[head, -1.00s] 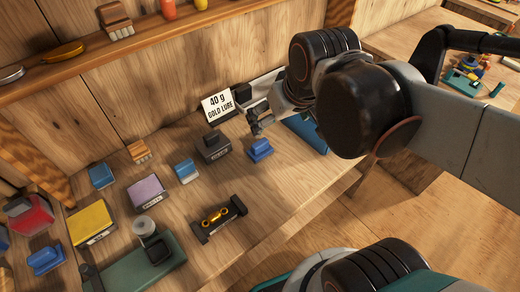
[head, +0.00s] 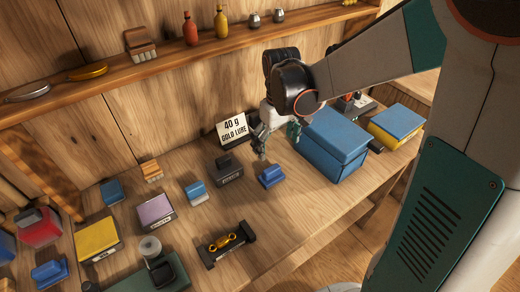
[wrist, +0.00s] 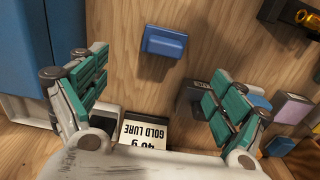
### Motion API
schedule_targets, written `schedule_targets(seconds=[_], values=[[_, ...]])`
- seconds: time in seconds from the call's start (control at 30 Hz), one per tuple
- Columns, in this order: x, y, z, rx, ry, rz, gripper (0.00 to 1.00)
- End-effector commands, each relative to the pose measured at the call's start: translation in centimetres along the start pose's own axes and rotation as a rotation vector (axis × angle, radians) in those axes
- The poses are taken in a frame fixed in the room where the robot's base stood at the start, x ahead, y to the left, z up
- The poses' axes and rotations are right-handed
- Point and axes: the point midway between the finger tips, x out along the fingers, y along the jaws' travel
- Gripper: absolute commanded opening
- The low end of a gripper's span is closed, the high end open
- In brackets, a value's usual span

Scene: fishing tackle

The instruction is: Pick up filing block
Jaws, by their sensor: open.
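A small blue block with a raised grip, which looks like the filing block (head: 270,176), lies on the wooden bench, in front of the gold lure sign. It also shows in the wrist view (wrist: 165,45), at the top middle, beyond my fingertips and clear of them. My gripper (head: 275,146) is above the bench, just behind the block, near the sign. Another blue block of similar shape (head: 49,273) lies at the lower left.
A large blue box (head: 335,145) stands close to the right of my gripper. A dark grey block (head: 229,169) sits left of the blue block. The sign (head: 233,129) stands behind. A black holder with a gold piece (head: 226,245) lies in front.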

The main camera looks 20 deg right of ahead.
Motion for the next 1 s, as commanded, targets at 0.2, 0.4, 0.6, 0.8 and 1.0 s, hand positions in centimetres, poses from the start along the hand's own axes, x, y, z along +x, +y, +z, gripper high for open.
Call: schedule_targets(seconds=[0.2, 0.4, 0.6, 0.8, 1.0], values=[[3.2, 0.0, -0.1, -0.001, -0.003, -0.001, 0.90], [6.9, -0.1, 0.0, -0.001, -0.003, -0.001, 0.90], [8.6, -0.1, 0.0, -0.001, -0.002, -0.001, 0.90], [9.7, -0.3, -0.1, -0.001, -0.002, -0.001, 0.90], [12.6, -0.9, -0.3, 0.000, -0.002, -0.001, 0.90]])
